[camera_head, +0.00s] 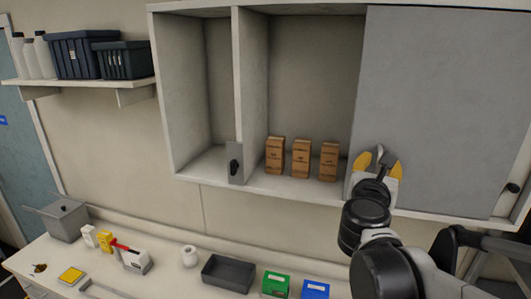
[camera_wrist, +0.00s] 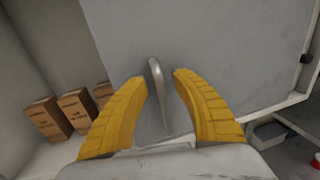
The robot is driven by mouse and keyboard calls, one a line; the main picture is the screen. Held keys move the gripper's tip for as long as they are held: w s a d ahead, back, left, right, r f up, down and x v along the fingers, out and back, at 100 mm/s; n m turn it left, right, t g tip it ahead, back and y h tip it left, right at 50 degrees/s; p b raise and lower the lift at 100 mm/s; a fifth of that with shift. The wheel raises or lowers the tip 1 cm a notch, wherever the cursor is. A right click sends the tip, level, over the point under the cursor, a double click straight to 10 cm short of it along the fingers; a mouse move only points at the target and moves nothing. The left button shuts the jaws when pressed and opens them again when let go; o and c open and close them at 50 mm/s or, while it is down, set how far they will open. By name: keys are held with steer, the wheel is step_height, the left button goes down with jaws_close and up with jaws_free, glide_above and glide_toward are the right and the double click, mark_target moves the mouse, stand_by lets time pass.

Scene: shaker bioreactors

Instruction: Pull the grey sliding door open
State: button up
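The grey sliding door (camera_head: 450,110) covers the right part of the wall cabinet, and the cabinet's left part stands open. The door fills much of the wrist view (camera_wrist: 220,45). A slim upright grey handle (camera_wrist: 157,85) stands out from the door near its left edge. My gripper (camera_head: 378,163) is at the door's lower left corner. In the wrist view its yellow fingers (camera_wrist: 160,90) are apart, one on each side of the handle, with gaps visible on both sides. The base of the handle is partly hidden by my gripper.
Brown boxes (camera_head: 301,158) stand on the cabinet floor just left of the door. A grey plate with a black knob (camera_head: 234,168) is at the cabinet's divider.

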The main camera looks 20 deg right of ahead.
steer(key=v, duration=1.2)
stand_by(0.4)
